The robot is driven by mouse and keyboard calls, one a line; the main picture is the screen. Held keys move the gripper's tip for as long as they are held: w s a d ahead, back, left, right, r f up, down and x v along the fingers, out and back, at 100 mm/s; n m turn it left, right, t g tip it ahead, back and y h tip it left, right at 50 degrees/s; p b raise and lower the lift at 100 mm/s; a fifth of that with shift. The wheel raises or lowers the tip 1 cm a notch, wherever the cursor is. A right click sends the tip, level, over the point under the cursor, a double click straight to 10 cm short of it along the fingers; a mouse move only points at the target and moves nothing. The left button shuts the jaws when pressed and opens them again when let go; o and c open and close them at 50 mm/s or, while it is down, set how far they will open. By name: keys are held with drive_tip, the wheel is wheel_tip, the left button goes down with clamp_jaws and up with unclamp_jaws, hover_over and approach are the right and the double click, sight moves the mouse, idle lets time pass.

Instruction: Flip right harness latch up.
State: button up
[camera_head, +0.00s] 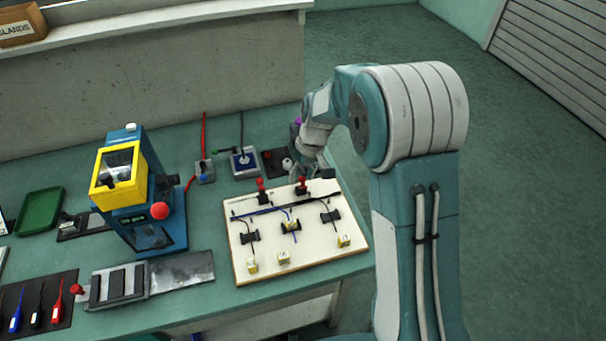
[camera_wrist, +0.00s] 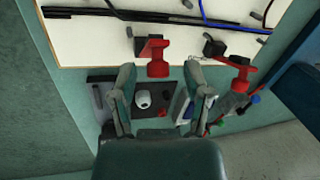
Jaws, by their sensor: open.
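The right harness latch (camera_head: 301,187) is a red handle on a small dark base at the far edge of the cream harness board (camera_head: 316,263). My gripper (camera_head: 314,173) is just beyond that edge, close to this latch. In the wrist view my gripper (camera_wrist: 158,74) is open, and the red latch (camera_wrist: 157,60) shows between its fingertips. I cannot tell whether the fingers touch it or how far the handle is tilted. The left harness latch (camera_head: 262,191), also red, stands beside it; in the wrist view it (camera_wrist: 232,62) is right of the fingers.
Cables and clips lie on the board. A dark pad with a white round part (camera_wrist: 143,99) lies behind my gripper. A blue press with a yellow guard (camera_head: 120,176) stands left of the board. The table's right edge is close to the board.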

drive_tip(key=shift+a, duration=0.3)
drive_tip(key=shift+c, duration=0.6)
drive_tip(key=c, duration=0.6)
drive_tip(key=shift+d, duration=0.6)
clamp_jaws()
drive_tip(key=shift+a, duration=0.1)
drive_tip(key=shift+a, duration=0.1)
drive_tip(key=shift+w+a+r+m+g+h, duration=0.1)
drive_tip(key=shift+w+m+g+h, duration=0.1)
drive_tip(key=shift+w+g, duration=0.75)
drive_tip(key=shift+w+a+m+g+h, duration=0.15)
drive_tip(key=shift+w+g, duration=0.3)
drive_tip(key=shift+g, duration=0.9)
drive_tip(key=o, duration=0.7)
unclamp_jaws()
